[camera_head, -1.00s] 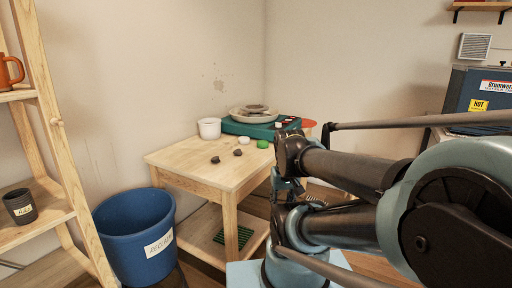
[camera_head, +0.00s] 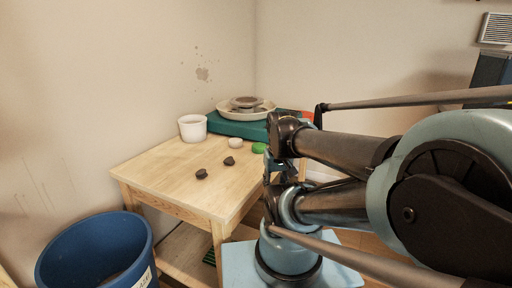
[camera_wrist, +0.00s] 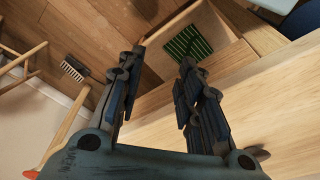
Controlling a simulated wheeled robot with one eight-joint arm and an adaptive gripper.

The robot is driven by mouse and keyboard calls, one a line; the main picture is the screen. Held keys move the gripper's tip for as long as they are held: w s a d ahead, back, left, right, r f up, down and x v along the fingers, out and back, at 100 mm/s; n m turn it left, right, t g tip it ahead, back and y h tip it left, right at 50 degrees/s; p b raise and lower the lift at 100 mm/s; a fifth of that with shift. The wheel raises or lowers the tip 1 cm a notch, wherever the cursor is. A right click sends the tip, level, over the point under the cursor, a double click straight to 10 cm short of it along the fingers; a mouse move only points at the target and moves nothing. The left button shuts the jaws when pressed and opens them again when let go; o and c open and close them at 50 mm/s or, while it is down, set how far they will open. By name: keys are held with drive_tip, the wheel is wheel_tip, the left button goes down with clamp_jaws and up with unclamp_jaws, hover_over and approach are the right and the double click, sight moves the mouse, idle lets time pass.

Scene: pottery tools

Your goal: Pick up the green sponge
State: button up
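A small rounded green piece (camera_head: 259,148), which looks like the green sponge, lies on the wooden table's top near its right edge, in front of the pottery wheel. My arm partly crosses the view just right of it. My gripper (camera_wrist: 161,57) is open and empty in the wrist view, its two fingers apart, with the floor, the table's edge and the lower shelf beyond. The sponge is not seen between the fingers. In the head view my gripper cannot be clearly made out among the arm links.
The wooden table (camera_head: 150,175) also holds a pale round piece (camera_head: 235,143), two dark lumps (camera_head: 201,174), a white pot (camera_head: 192,128) and a pottery wheel (camera_head: 244,112). A green striped item (camera_wrist: 188,43) lies on the lower shelf. A blue bin (camera_head: 95,250) stands front left.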

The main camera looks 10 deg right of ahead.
drive_tip(key=shift+w+d, duration=0.1)
drive_tip(key=shift+w, duration=0.15)
drive_tip(key=shift+o, duration=1.4)
drive_tip(key=o, duration=0.4)
drive_tip(key=shift+s+r, duration=0.1)
drive_tip(key=shift+r, duration=0.75)
drive_tip(key=shift+o, duration=0.2)
wheel_tip(320, 180, up, 14)
drive_tip(key=n+g, duration=0.2)
drive_tip(key=n, duration=0.8)
hover_over(259, 145)
wheel_tip(259, 145, down, 16)
drive_tip(key=shift+f, duration=0.2)
